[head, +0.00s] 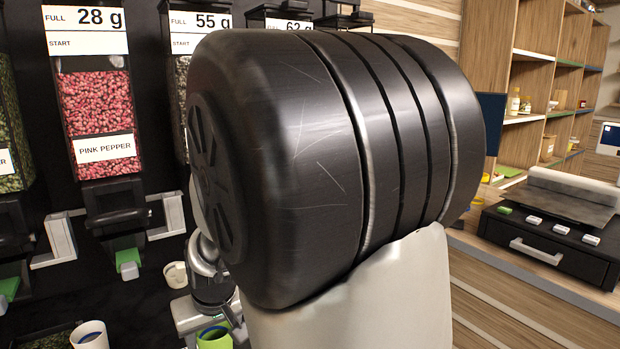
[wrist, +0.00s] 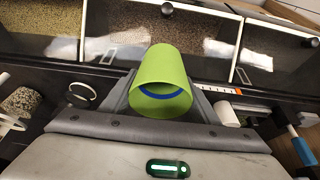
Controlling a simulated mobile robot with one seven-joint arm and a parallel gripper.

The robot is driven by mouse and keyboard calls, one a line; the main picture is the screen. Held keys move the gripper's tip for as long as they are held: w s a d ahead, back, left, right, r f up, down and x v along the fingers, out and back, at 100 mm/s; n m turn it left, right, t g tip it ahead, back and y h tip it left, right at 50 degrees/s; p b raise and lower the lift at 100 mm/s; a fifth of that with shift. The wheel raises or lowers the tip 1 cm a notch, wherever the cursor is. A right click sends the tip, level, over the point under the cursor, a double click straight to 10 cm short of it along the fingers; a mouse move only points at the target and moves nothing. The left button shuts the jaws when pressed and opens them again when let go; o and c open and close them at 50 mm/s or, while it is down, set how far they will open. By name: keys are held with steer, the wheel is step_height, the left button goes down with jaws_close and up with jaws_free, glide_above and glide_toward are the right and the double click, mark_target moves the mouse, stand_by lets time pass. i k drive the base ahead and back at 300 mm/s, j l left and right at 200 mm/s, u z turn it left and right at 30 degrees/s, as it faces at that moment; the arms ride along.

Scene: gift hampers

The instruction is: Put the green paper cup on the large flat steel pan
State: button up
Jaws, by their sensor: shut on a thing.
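The green paper cup (wrist: 160,68) is in the middle of the wrist view, with its open rim toward the camera and a blue ring inside. My gripper (wrist: 160,104) is shut on it, with dark finger parts on both sides. In the head view the green cup (head: 214,338) shows at the bottom edge, under my gripper (head: 212,318), partly cut off. A flat grey metal plate (head: 550,204) lies on a black device at the right of the head view. I cannot tell for sure whether it is the large flat steel pan.
My black arm link covers the middle of the head view. Dispensers such as the pink pepper one (head: 97,105) line the left wall. A white cup (head: 90,335) stands at the lower left.

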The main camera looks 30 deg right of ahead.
mark_target(554, 203)
steer(key=k+z, duration=0.1)
steer(key=z, duration=0.6)
steer(key=k+l+z, duration=0.1)
steer(key=z, duration=1.8)
